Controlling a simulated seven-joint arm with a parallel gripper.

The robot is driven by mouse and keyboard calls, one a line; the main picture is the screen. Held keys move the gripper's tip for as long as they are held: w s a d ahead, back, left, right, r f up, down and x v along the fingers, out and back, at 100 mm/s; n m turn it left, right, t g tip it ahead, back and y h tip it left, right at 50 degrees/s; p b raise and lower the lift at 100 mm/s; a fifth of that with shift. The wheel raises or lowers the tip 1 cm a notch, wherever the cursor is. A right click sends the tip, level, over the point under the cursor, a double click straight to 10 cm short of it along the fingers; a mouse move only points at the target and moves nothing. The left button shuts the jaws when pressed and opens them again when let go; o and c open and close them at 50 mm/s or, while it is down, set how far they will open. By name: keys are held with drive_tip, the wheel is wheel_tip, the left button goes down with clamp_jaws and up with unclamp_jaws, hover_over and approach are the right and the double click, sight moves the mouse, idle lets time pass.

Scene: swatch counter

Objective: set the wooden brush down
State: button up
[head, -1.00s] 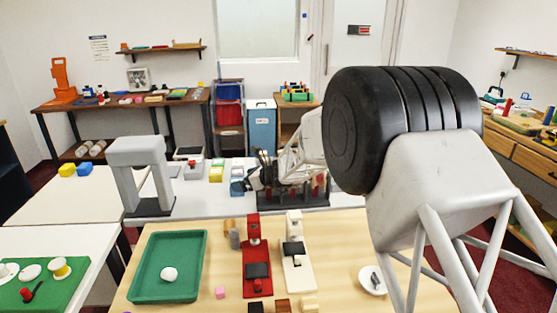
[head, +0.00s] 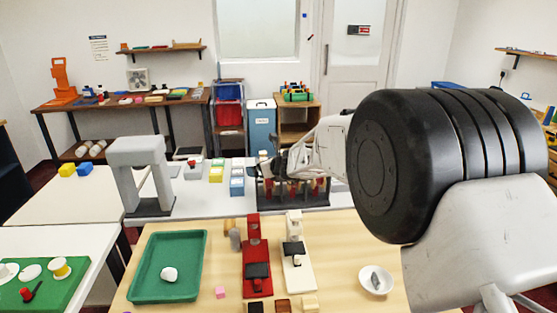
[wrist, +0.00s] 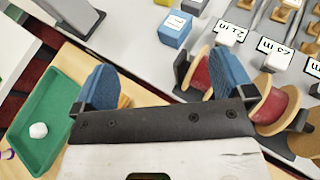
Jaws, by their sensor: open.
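My gripper (head: 264,172) is above the back counter, beside the dark spool rack (head: 300,206). In the wrist view its two blue fingertips (wrist: 164,84) are wide apart, with nothing held between them. A small tan piece shows beside the left finger, mostly hidden by the gripper; I cannot tell whether it is the wooden brush. I cannot clearly make out the brush in either view. Red spools with wooden flanges (wrist: 270,105) lie close to the right finger.
A green tray (head: 195,245) with a white lump stands on the wooden table. Red (head: 256,272) and white (head: 302,276) stands and a white bowl (head: 388,290) are to its right. A grey arch (head: 124,165) stands at the left. Labelled blocks (wrist: 175,30) sit on the grey counter.

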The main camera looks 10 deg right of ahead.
drive_tip(key=d+r+m+t+h, duration=0.1)
drive_tip(key=d+r+m+h, duration=0.2)
drive_tip(key=d, duration=0.2)
drive_tip(key=shift+s+d+t, duration=0.2)
drive_tip(key=shift+d+t, duration=0.2)
drive_tip(key=shift+h, duration=0.3)
